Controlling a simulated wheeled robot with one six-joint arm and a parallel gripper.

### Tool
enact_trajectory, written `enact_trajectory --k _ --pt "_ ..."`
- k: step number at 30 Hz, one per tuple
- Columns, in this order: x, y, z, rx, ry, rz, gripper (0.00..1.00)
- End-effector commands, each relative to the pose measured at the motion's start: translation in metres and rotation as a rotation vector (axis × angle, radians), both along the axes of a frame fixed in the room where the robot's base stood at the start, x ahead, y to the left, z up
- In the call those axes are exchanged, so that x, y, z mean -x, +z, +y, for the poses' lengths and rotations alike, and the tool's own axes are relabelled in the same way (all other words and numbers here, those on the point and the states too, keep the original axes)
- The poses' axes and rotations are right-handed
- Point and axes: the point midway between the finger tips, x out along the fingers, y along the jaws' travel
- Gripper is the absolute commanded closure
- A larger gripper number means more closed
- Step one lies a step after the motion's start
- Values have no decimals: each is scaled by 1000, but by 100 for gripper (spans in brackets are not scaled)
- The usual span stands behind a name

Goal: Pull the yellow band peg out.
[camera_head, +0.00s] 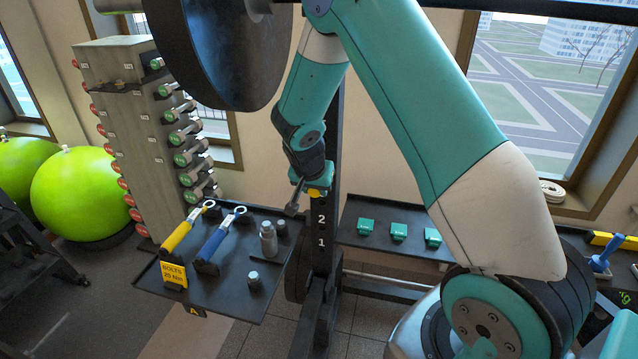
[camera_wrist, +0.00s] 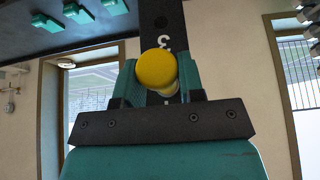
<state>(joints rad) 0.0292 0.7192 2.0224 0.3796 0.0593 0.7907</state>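The yellow band peg (camera_wrist: 155,69) shows its round yellow head in the wrist view, in front of the black rack upright (camera_wrist: 165,14) just by the number 3. The teal fingers of my gripper (camera_wrist: 161,85) stand on both sides of the peg and appear shut on it, with no clear gap. In the head view my gripper (camera_head: 306,183) is at the upright, and a bit of the yellow peg (camera_head: 314,193) shows beside it, above the number 2. How deep the peg sits in the upright is hidden.
A black shelf (camera_head: 222,286) at left holds yellow and blue tools, bottles and a yellow label. A second shelf (camera_head: 352,238) at right carries teal blocks. A large black weight plate (camera_head: 225,50) hangs close to my arm at upper left. A dumbbell rack (camera_head: 125,120) stands behind.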

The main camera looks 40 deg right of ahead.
Motion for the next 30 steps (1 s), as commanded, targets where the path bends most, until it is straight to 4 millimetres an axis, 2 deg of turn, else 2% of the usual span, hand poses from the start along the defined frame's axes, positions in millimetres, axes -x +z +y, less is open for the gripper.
enact_trajectory --k 1,5,6,9,10,30 --pt "0 0 0 0 0 0 69" --pt "0 0 0 0 0 0 98" --pt "0 0 0 1 0 -1 74" --pt "0 0 0 1 0 -1 97" --pt "0 0 0 1 0 -1 98" --pt "6 1 9 1 1 -1 98"
